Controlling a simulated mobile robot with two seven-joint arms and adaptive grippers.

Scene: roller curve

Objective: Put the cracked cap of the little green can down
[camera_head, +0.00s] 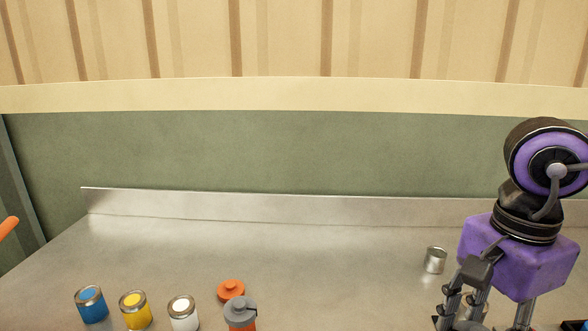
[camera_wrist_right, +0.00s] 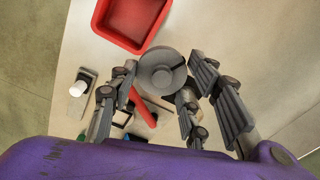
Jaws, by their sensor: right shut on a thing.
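My right gripper (camera_head: 482,318) is at the lower right of the head view, pointing down over the steel table. In the wrist view its fingers (camera_wrist_right: 163,84) are closed around a round grey cap (camera_wrist_right: 158,66) with a raised centre knob and a dark crack running in from its right edge. The cap is above the surface, near the red tray's lower edge in that picture. In the head view the fingertips and cap are largely cut off by the bottom edge. I cannot make out the green can clearly. My left gripper is not in view.
Blue (camera_head: 91,305), yellow (camera_head: 135,311) and white (camera_head: 184,314) cans stand at front left. An orange cap (camera_head: 231,290) lies behind a grey-topped orange can (camera_head: 241,314). A small metal can (camera_head: 435,260) stands left of my arm. The wrist view shows a red tray (camera_wrist_right: 142,45). The table's middle is clear.

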